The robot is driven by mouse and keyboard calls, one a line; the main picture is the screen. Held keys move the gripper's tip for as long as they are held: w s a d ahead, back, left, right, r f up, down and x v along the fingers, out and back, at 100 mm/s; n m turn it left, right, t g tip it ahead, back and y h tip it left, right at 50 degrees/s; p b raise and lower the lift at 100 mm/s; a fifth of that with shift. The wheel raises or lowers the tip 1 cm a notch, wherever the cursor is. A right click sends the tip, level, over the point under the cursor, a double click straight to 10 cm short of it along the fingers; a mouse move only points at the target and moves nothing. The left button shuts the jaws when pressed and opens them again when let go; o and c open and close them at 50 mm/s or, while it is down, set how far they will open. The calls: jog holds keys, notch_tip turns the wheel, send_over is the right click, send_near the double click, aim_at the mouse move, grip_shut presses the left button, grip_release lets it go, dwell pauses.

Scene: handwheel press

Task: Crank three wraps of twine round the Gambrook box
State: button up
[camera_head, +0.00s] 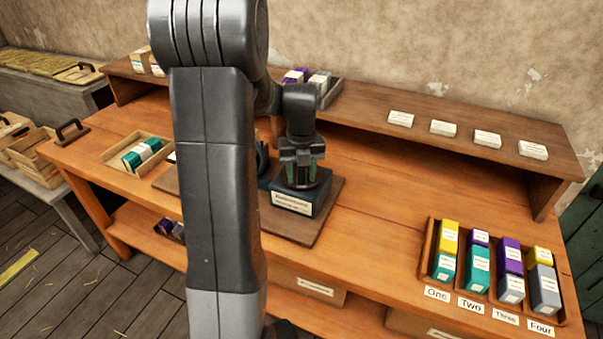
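My gripper (302,178) points down at a dark blue-grey block (318,203) with a white label on its front. The block stands on a dark wooden board (305,236) in the middle of the bench. The fingers are at or just above the block's top. I cannot tell whether they hold anything. A dark rounded part (263,158) shows left of the gripper, mostly hidden by my arm. The label is too small to read surely, and I cannot pick out the Gambrook box. No twine or crank shows clearly.
A wooden rack (426,250) at front right holds yellow, purple, teal and grey boxes in slots labelled One to Four. A tray (115,157) with teal boxes lies at the left. A raised shelf (455,118) with several white cards runs along the back. Right of the board is clear.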

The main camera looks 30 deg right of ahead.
notch_tip(320, 180, up, 14)
dwell(0.6)
jog(key=shift+f, duration=0.15)
notch_tip(320, 180, down, 14)
jog(key=m, duration=1)
jog(key=m+b, duration=0.1)
jog(key=m, duration=1)
jog(key=m+b, duration=0.1)
jog(key=m, duration=1)
jog(key=shift+r, duration=0.25)
